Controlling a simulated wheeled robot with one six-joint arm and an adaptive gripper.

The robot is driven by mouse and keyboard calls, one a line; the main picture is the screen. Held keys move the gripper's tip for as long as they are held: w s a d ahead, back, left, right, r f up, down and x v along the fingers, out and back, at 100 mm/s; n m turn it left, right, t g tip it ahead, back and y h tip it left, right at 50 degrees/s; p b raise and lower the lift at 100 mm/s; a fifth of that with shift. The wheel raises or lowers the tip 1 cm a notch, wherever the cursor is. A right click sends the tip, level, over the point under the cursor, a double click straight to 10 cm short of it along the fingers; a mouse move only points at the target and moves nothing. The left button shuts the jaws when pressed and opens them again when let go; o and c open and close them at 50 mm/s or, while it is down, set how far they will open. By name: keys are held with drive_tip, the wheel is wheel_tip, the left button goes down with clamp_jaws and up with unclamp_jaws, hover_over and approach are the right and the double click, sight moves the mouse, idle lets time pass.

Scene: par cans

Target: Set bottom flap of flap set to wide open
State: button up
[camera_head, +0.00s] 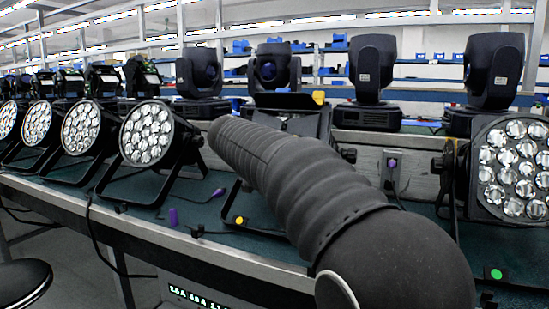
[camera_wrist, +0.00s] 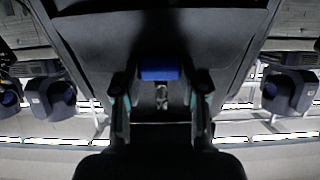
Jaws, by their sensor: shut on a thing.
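In the head view the flap set (camera_head: 290,101) is on a par can in the middle of the bench, with one dark flap standing out at its top and a small yellow tab beside it. My dark arm hides most of that can and its lower side, so the bottom flap cannot be seen there. In the wrist view, which looks upside down, a broad dark panel (camera_wrist: 160,30) spans the top. A blue tab (camera_wrist: 160,73) sits at its edge, between the fingers of my gripper (camera_wrist: 161,84), which is shut on it. My gripper is hidden in the head view.
Moving-head lights (camera_head: 372,68) stand behind. A grey socket box (camera_head: 391,172) is on the back rail.

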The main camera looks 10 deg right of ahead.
drive_tip(key=shift+s+a+f+t+h+b, duration=0.6)
drive_tip(key=shift+t+h+b, duration=0.45)
drive_tip(key=shift+t+b, duration=0.65)
drive_tip(key=shift+s+a+f+t+h+b, duration=0.4)
drive_tip(key=shift+s+t+h+b, duration=0.55)
drive_tip(key=shift+b, duration=1.3)
drive_tip(key=shift+s+a+f+t+h+b, duration=0.5)
drive_tip(key=shift+t+h+b, duration=0.6)
drive_tip(key=shift+t+b, duration=0.7)
drive_tip(key=shift+f, duration=0.1)
drive_tip(key=o, duration=1.2)
drive_tip(key=shift+c, duration=0.2)
